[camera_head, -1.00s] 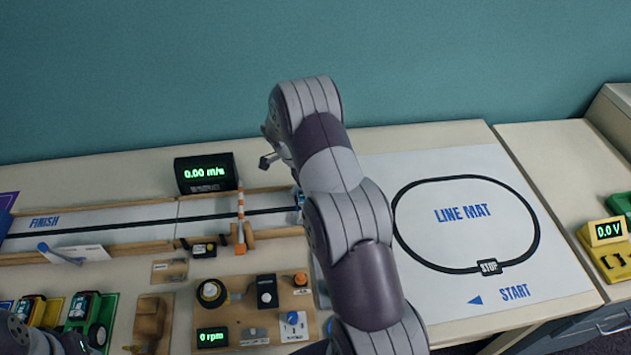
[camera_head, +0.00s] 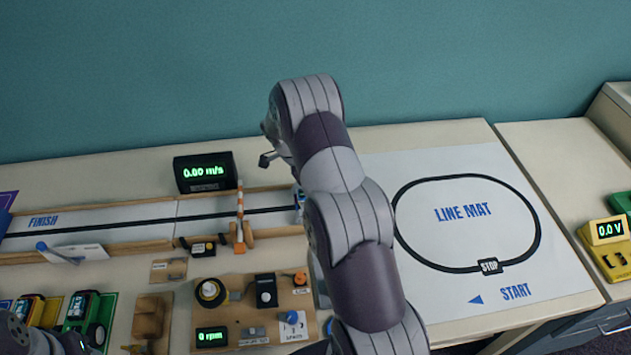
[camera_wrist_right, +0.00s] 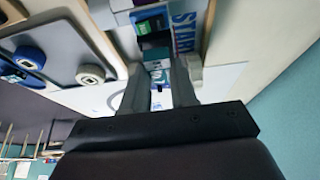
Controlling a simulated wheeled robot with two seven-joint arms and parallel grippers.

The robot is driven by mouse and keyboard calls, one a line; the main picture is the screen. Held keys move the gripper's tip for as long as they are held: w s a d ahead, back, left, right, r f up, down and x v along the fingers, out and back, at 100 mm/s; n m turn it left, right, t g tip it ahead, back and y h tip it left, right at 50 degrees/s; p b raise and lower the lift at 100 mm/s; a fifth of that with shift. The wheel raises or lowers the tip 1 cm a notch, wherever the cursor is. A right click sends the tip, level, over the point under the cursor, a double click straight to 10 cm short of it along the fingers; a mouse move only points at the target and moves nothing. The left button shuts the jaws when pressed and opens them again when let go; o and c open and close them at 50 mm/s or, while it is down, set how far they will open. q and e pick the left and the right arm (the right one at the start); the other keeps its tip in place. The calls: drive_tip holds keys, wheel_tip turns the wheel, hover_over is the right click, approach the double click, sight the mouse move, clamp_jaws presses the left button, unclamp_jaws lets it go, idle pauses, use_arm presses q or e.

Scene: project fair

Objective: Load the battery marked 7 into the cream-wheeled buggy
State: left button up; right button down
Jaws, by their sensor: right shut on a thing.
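My right gripper (camera_wrist_right: 160,88) is shut on a small block, the battery (camera_wrist_right: 158,63), of which a teal and pale end shows between the fingertips. Its number cannot be read. I cannot tell whether battery and buggy touch. In the head view my right arm hides the gripper and most of this buggy, leaving a blue-white edge (camera_head: 299,203). My left gripper is not clearly in view; only arm parts show at lower left.
A track (camera_head: 120,227) with a speed display (camera_head: 205,173) and a striped gate (camera_head: 240,220) runs left. A motor board (camera_head: 250,320) and a green buggy (camera_head: 85,312) stand in front. The line mat (camera_head: 465,240) is clear. Wheels (camera_wrist_right: 90,75) lie on a grey tray.

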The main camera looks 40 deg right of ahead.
drive_tip(key=shift+f+b, duration=0.75)
drive_tip(key=shift+b, duration=1.15)
idle(1.9)
idle(0.4)
drive_tip(key=shift+c, duration=2.1)
unclamp_jaws()
drive_tip(key=shift+r, duration=0.2)
drive_tip(key=shift+r+p, duration=1.6)
drive_tip(key=shift+r, duration=1.3)
drive_tip(key=shift+f, duration=0.1)
